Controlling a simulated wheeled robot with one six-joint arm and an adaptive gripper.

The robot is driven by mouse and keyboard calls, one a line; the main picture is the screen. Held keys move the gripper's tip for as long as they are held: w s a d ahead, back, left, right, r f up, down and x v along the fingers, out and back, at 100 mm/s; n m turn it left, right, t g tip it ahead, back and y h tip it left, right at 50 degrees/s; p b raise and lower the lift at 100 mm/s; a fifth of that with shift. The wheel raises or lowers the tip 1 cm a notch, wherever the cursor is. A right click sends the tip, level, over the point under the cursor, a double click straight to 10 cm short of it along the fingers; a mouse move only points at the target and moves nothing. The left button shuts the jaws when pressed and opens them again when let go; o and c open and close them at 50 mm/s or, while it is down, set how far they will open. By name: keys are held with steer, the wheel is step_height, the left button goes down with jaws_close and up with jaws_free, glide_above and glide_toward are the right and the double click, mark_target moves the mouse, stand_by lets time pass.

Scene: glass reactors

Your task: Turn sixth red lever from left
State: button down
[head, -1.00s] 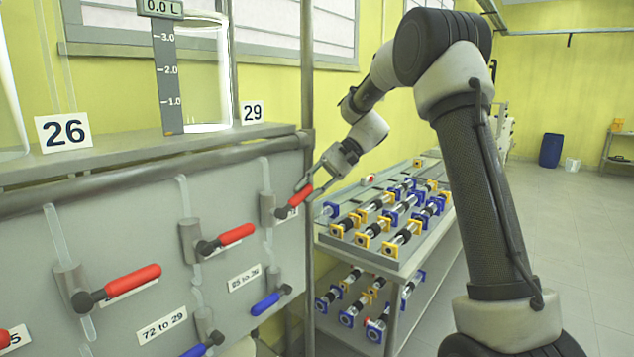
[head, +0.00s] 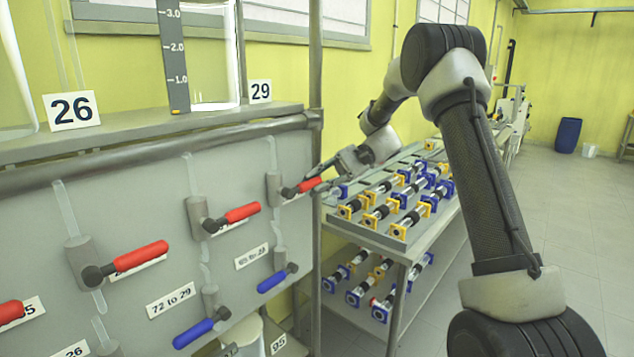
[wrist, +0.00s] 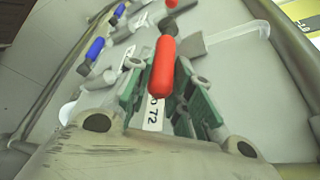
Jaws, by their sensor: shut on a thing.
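The red lever (head: 310,184) held by my gripper is the rightmost one in the head view, on the grey panel below the number 29 sign. It lies nearly level, its free end slightly raised. My gripper (head: 322,179) is shut on its free end. In the wrist view the red lever (wrist: 163,65) lies between the green finger pads of my gripper (wrist: 165,98). Other red levers stand left of it: one in the middle (head: 242,212), one larger (head: 141,256) and one at the left edge (head: 10,312).
Blue levers (head: 272,281) sit lower on the panel. A shelf cart (head: 380,239) with blue and yellow fittings stands right of the panel, under my arm. A glass vessel (head: 213,70) stands on the ledge above.

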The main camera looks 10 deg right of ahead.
steer(key=shift+f, duration=0.1)
steer(key=c, duration=1.3)
jaws_free()
steer(key=v, duration=1.2)
